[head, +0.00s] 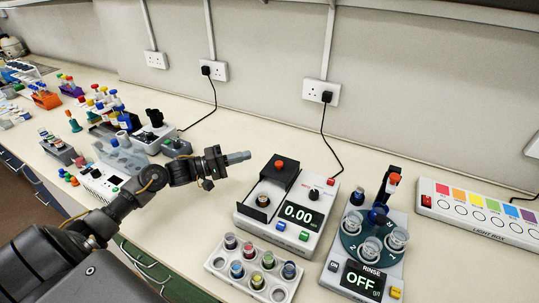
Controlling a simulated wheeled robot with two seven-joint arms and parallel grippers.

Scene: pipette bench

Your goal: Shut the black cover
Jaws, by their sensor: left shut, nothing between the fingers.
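The black cover (283,175) with a red knob (279,164) is on the white weighing device, which reads 0.00 (299,214). The cover sits toward the back of the device, and the black-edged well in front of it is uncovered. A small dark-capped vial (262,200) stands in that well. My left gripper (243,157) reaches in from the left. It is shut and empty, just left of the cover and apart from it, with its fingers pointing right. My right gripper is not in view.
A white rack (215,266) of coloured vials stands in front of the device. A rinse unit (335,276) reading OFF and a light box (480,222) are to the right. Several racks and bottles crowd the left. The bench behind my gripper is clear up to the wall cables.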

